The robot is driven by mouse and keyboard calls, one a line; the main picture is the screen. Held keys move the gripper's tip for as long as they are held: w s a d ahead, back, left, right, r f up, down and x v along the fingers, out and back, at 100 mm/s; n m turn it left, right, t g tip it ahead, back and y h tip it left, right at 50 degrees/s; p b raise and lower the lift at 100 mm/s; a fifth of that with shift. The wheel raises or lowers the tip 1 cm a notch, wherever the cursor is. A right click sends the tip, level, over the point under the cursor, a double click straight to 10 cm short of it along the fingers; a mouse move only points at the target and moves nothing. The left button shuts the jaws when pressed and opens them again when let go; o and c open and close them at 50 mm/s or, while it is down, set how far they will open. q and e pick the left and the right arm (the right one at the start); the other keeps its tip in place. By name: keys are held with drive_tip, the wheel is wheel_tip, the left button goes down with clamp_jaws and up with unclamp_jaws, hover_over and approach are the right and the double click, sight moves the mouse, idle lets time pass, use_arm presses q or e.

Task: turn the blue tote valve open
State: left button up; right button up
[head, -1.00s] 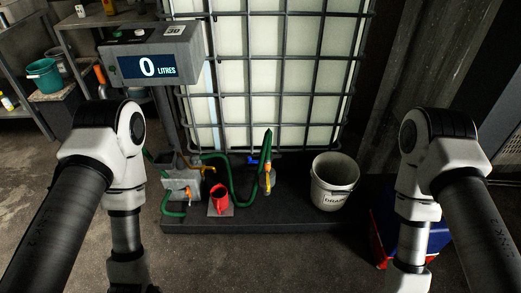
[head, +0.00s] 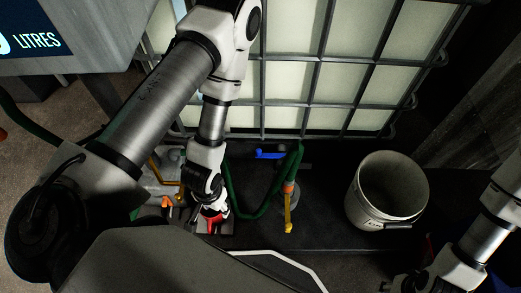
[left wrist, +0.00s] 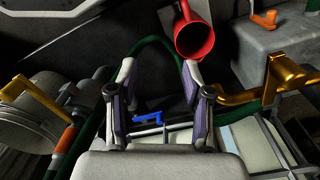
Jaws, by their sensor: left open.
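The blue tote valve handle (head: 269,154) sits low at the front of the caged white tote, right of my left gripper. It also shows small between my fingers in the left wrist view (left wrist: 148,117), apart from them. My left gripper (head: 208,207) is over the red jug (head: 213,226) and partly hides it. In the left wrist view my left gripper (left wrist: 158,72) is open with nothing between its fingertips, and the red jug (left wrist: 194,38) is beyond the right finger. My right gripper (head: 405,284) is dark and cut off at the bottom edge.
A green hose (head: 233,190) loops beside the valve to an orange fitting with a yellow handle (head: 288,215). A brass tap (left wrist: 270,85) is close right of my left fingers. A white bucket (head: 380,195) stands at right. Bare dark platform lies between hose and bucket.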

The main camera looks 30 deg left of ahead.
use_arm(q)
wheel_tip(320, 180, down, 9)
drive_tip(key=w+b, duration=0.1)
drive_tip(key=b, duration=0.5)
drive_tip(key=m+t+h+b, duration=0.2)
drive_tip(key=m+t+h, duration=0.15)
drive_tip(key=t, duration=0.45)
approach(258, 151)
wheel_tip(258, 151, down, 2)
drive_tip(key=d, duration=0.2)
drive_tip(key=shift+m+t+y, duration=0.3)
drive_tip(key=shift+m+y, duration=0.05)
drive_tip(key=b+x, duration=0.1)
drive_tip(key=x, duration=0.2)
drive_tip(key=b+x, duration=0.1)
drive_tip(key=x, duration=0.1)
drive_tip(key=a+b+x, duration=0.1)
drive_tip(key=x, duration=0.2)
drive_tip(key=shift+w, duration=0.6)
drive_tip(key=shift+d, duration=0.1)
clamp_jaws()
use_arm(e)
wheel_tip(258, 151, down, 14)
